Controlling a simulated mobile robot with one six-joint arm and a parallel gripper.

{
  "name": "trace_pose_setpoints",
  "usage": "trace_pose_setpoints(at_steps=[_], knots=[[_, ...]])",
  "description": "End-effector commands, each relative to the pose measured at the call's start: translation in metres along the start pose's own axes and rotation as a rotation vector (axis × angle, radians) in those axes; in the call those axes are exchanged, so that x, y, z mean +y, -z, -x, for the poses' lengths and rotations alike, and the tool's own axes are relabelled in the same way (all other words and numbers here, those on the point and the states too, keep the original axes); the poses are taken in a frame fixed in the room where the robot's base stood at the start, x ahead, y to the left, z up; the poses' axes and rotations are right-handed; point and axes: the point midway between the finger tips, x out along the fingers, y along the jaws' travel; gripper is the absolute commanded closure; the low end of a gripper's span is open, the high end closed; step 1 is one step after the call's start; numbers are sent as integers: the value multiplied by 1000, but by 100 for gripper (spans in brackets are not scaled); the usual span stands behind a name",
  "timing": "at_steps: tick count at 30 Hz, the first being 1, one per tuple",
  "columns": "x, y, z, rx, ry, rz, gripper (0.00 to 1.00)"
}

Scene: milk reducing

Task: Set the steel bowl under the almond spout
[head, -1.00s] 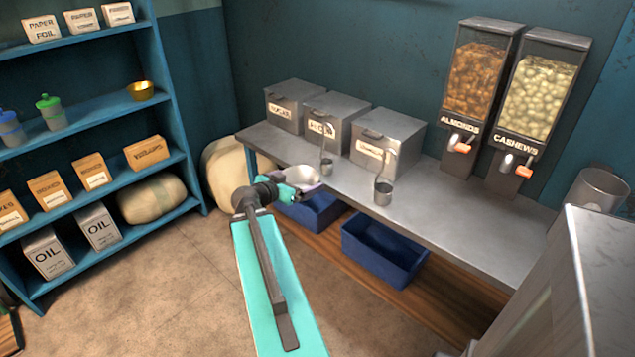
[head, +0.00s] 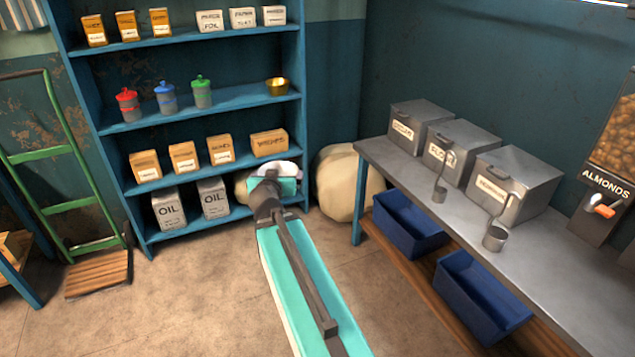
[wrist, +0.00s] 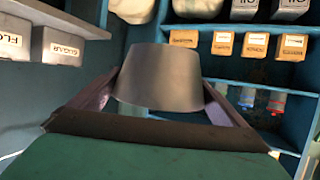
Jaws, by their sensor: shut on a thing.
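My gripper (head: 272,182) is shut on the steel bowl, in front of the lower part of the blue shelf. The bowl's pale rim (head: 282,167) shows just past the jaws in the head view. In the wrist view the grey bowl (wrist: 160,78) sits between the two fingers of my gripper (wrist: 160,100). The almond dispenser (head: 612,140) is at the right edge of the head view, cut off by the frame. Its spout with an orange handle (head: 606,210) is far to the right of the bowl.
A steel counter (head: 570,262) runs along the right, with several lidded bins (head: 470,150) and two scoops at its front. Blue crates (head: 480,300) sit below it. A blue shelf (head: 225,107) holds boxes and canisters. A green hand truck (head: 60,165) stands left. Floor between is clear.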

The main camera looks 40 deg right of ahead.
Motion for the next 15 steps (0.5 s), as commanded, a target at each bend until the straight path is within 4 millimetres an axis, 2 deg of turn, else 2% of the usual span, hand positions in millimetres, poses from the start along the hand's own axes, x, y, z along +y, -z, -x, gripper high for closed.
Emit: trace_pose_setpoints(at_steps=[1, 3, 8, 15], knots=[[-22, 5, 7, 2, 47, 14, 33], [-50, 10, 17, 3, 110, 36, 33], [-105, 21, 42, 6, 239, 82, 33], [-182, 37, 87, 10, 420, 147, 33]])
